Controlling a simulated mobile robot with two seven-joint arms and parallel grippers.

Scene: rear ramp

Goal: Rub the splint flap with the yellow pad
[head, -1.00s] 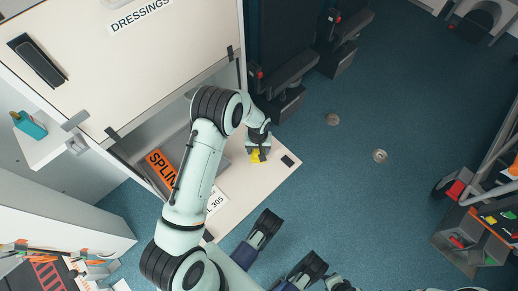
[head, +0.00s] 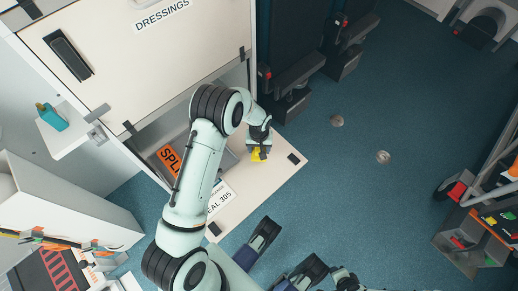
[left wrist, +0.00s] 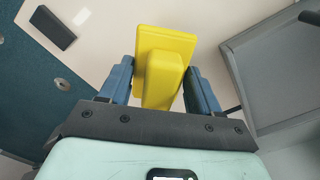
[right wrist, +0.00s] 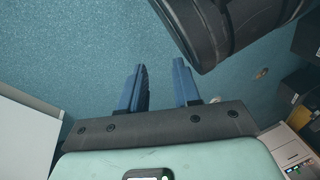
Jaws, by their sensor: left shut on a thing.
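I cannot tell whether the pad touches the flap. My right gripper (right wrist: 161,88) is open and empty above the blue floor in the right wrist view.
The DRESSINGS panel (head: 150,60) is above the compartment. A dark seat (head: 290,80) stands beyond the flap. The blue floor (head: 390,205) is open on the right.

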